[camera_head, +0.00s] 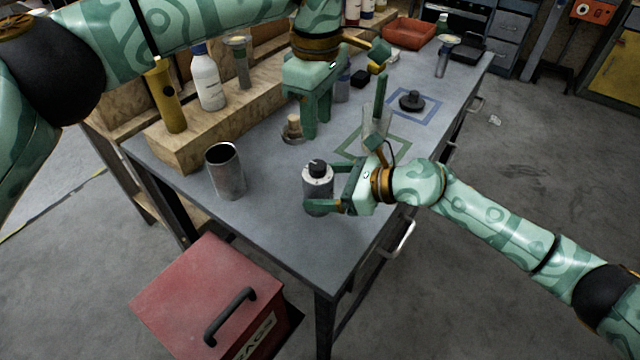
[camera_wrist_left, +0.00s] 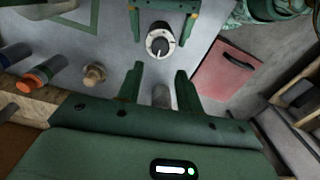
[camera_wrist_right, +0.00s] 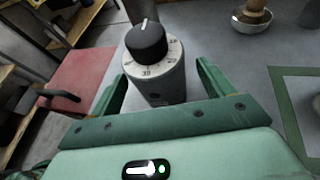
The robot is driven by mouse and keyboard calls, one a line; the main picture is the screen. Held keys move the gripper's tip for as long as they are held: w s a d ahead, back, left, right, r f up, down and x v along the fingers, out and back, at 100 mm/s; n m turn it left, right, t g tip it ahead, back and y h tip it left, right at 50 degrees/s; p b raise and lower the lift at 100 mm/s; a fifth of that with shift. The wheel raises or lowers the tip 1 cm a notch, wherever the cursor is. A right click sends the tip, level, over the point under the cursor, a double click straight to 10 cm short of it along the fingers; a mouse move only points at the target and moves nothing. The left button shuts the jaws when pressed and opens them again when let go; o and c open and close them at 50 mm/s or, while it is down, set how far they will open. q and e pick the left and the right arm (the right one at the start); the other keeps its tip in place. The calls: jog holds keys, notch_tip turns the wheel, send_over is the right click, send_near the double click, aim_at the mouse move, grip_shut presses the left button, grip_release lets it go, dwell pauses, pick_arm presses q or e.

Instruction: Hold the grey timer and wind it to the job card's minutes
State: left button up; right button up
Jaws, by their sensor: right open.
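The grey timer (camera_head: 317,201) stands upright on the bench, with a white numbered dial and a black knob on top. My right gripper (camera_head: 323,190) reaches in from the right with its fingers on either side of the timer. My left gripper (camera_head: 309,128) points down behind the timer, open and empty. The left wrist view also shows the timer (camera_wrist_left: 159,42) beyond its fingers. I cannot make out a job card.
A metal cup (camera_head: 225,175) stands left of the timer. A small wooden-knobbed item (camera_head: 293,128) is beside my left gripper. Bottles stand on a wooden ledge (camera_head: 190,145) behind. A black round object (camera_head: 411,101) lies in a blue outline. A red toolbox (camera_head: 200,300) is in front.

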jog(key=shift+x, duration=0.75)
